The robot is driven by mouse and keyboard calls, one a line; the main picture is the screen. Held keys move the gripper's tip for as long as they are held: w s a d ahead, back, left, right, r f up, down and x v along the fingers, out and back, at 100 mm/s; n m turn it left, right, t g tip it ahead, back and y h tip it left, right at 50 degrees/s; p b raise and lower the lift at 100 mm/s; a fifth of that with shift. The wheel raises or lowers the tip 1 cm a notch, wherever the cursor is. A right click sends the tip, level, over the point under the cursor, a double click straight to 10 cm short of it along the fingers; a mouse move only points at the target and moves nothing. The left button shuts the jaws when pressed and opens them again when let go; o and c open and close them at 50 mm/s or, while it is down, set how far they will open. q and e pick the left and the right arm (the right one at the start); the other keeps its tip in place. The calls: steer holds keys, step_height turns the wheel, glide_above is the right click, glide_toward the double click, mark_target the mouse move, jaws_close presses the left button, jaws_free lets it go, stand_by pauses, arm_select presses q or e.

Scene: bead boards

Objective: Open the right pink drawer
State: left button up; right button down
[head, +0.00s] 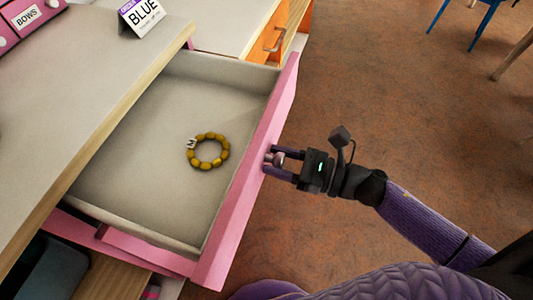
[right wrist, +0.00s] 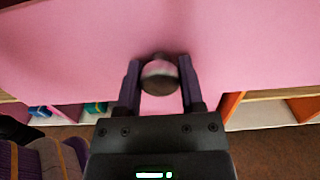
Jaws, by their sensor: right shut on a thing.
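The right pink drawer (head: 250,168) is pulled out from under the table top in the head view, and its pale inside shows. A ring of mustard-yellow beads (head: 222,158) with a silver letter-like charm lies on the drawer floor. My right gripper (head: 270,160) is at the outer face of the pink front, shut on the round metal knob. The right wrist view shows the knob (right wrist: 160,76) between the two fingers (right wrist: 158,85), with the pink front (right wrist: 60,50) behind it. My left gripper is not in view.
The table top (head: 75,95) bears a BLUE sign (head: 143,16) and a pink box labelled BOWS (head: 30,14). An orange drawer unit (head: 290,30) stands beyond. Blue chair legs (head: 470,20) are at the upper right. The brown floor (head: 400,110) right of the drawer is clear.

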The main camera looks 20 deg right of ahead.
steer(key=shift+v, duration=0.95)
steer(key=shift+c, duration=1)
jaws_free()
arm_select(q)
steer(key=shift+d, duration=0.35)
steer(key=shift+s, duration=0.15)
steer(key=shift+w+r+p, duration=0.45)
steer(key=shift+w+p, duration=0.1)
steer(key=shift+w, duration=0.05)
arm_select(e)
steer(key=v, duration=0.9)
steer(key=shift+s+d, duration=0.25)
steer(key=shift+d, duration=0.1)
